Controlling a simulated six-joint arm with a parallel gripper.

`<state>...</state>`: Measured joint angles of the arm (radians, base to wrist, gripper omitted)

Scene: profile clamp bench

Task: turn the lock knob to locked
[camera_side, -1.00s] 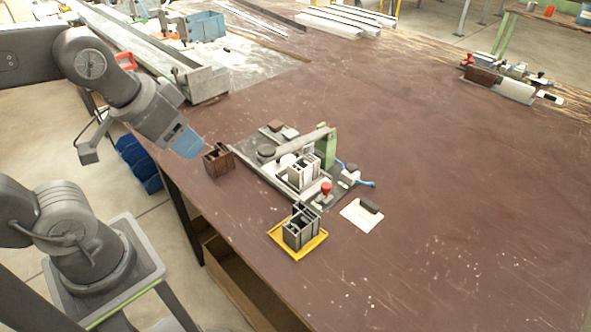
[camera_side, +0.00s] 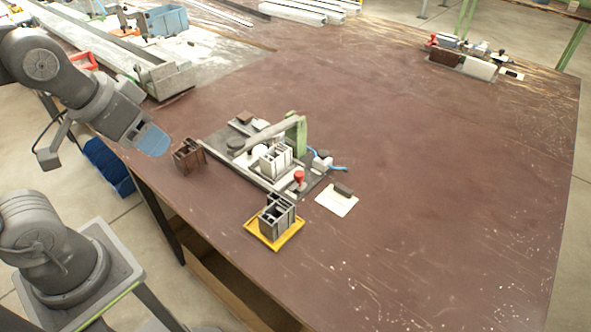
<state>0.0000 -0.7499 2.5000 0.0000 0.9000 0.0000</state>
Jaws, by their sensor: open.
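The clamp fixture stands on the brown table, with a dark base plate (camera_side: 222,140), a green upright (camera_side: 297,132) and a grey clamp arm (camera_side: 265,133). A pale profile piece (camera_side: 275,160) stands upright under the arm. A red knob (camera_side: 298,176) is at the front right of the fixture and a dark round knob (camera_side: 236,145) at its left. I cannot tell which is the lock knob or how it is turned. My gripper (camera_side: 154,141), with blue fingers, is open over the table's left edge, left of the fixture and apart from it.
A brown profile block (camera_side: 188,157) stands between my gripper and the fixture. A grey profile (camera_side: 276,215) stands on a yellow tray (camera_side: 257,235) in front. A white plate with a dark block (camera_side: 342,190) lies to the right.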

